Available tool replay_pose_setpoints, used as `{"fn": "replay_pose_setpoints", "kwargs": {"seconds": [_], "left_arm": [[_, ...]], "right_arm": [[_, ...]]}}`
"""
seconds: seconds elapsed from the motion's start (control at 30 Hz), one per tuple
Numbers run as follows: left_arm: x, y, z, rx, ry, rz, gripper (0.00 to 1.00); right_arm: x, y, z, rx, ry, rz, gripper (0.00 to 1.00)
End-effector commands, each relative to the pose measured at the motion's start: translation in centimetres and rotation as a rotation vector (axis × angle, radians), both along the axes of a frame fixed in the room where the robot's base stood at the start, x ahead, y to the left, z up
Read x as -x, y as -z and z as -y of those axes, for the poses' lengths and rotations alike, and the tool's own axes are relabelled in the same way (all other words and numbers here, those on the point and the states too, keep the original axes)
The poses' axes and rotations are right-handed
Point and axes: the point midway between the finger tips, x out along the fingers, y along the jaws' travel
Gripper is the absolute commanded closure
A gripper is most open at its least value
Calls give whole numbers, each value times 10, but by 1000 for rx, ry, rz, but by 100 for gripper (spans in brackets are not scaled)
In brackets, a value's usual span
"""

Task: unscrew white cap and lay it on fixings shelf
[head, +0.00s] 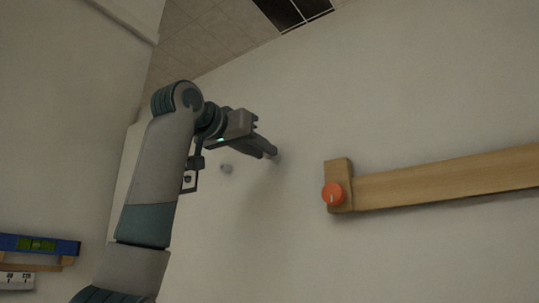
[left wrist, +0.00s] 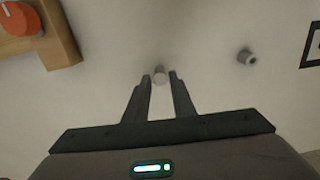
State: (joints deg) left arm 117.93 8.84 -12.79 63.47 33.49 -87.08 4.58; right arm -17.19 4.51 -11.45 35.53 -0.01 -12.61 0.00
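A small white cap (left wrist: 160,75) on the pale wall shows between the fingertips of my left gripper (left wrist: 160,78) in the left wrist view. The fingers are apart, with a narrow gap on each side of the cap. In the head view my left gripper (head: 270,153) reaches the wall, with the pale cap (head: 279,159) at its tips, partly hidden. A second small pale knob (head: 226,168) is on the wall to the left; it also shows in the left wrist view (left wrist: 246,57). I cannot tell which shelf is the fixings shelf. My right gripper is out of view.
An orange knob (head: 333,193) sits on a wooden block (head: 338,168), with a long wooden bar (head: 450,180) running right. At lower left, a blue level (head: 40,244) lies on a wooden shelf (head: 68,261). A white box (head: 16,281) is below. The wall between is clear.

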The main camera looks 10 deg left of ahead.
Motion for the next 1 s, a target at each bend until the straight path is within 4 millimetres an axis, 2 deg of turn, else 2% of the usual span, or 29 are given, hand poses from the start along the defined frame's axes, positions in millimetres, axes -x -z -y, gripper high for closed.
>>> {"fn": "replay_pose_setpoints", "kwargs": {"seconds": [0.03, 0.07, 0.37, 0.7, 1.0], "left_arm": [[0, 0, 0, 0, 0, 0, 91], [0, 0, 0, 1, 0, 0, 98], [0, 1, 1, 35, 0, -13, 98], [1, 1, 1, 360, 1, -130, 98], [1, 0, 0, 428, 0, -155, 98]], "right_arm": [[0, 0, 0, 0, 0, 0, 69], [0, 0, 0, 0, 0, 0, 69], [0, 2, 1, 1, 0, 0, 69], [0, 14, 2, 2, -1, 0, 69], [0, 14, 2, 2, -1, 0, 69]]}}
